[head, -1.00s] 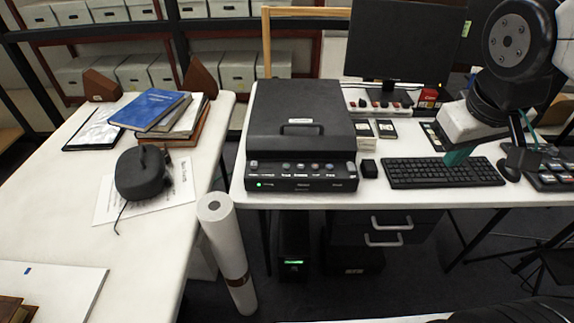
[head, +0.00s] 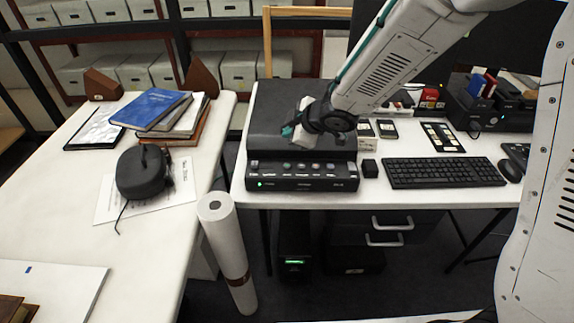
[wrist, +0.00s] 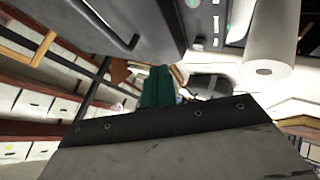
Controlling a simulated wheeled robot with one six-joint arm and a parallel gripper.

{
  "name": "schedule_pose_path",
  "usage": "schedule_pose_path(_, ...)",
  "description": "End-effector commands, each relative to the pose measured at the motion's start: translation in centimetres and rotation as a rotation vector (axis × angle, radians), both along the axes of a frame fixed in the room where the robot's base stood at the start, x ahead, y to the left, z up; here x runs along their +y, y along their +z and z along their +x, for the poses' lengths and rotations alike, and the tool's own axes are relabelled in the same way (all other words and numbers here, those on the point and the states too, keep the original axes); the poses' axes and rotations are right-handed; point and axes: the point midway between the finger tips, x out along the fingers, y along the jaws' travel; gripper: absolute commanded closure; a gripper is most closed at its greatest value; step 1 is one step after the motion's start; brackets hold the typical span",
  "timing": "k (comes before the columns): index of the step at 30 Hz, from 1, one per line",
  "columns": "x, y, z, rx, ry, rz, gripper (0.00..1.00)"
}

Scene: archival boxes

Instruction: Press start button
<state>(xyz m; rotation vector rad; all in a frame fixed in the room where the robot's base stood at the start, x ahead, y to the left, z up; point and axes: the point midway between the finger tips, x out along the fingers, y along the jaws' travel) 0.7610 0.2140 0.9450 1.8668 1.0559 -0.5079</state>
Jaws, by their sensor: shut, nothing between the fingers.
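The black scanner (head: 265,148) stands on the right-hand table, its lid down. Its sloped front panel (head: 305,170) carries a row of small buttons, and a green light (head: 260,184) glows at its front left. The labels are too small to read, so I cannot tell which is the start button. My gripper (head: 288,131) is over the scanner's lid, just behind the button row, with its teal fingers shut and empty. In the wrist view the teal fingers (wrist: 157,88) are together, and the scanner (wrist: 150,20) fills the top, its buttons near the upper right.
A keyboard (head: 443,172) and mouse (head: 509,169) lie right of the scanner, with a small black block (head: 370,168) between. A tall white paper roll (head: 225,250) stands in the gap between tables. Books (head: 150,109) and a dark rounded device (head: 143,172) occupy the left table.

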Motion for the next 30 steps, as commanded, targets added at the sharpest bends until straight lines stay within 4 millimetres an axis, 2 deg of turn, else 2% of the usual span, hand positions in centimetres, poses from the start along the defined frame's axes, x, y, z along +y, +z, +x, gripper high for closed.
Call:
schedule_pose_path(11,-0.1,-0.6,0.0,0.002,-0.004,0.001,1.0)
schedule_pose_path(24,-0.1,-6.4,0.0,0.003,-0.007,-0.001,1.0)
schedule_pose_path(30,-0.1,-8.2,0.0,0.002,-0.005,0.0,1.0)
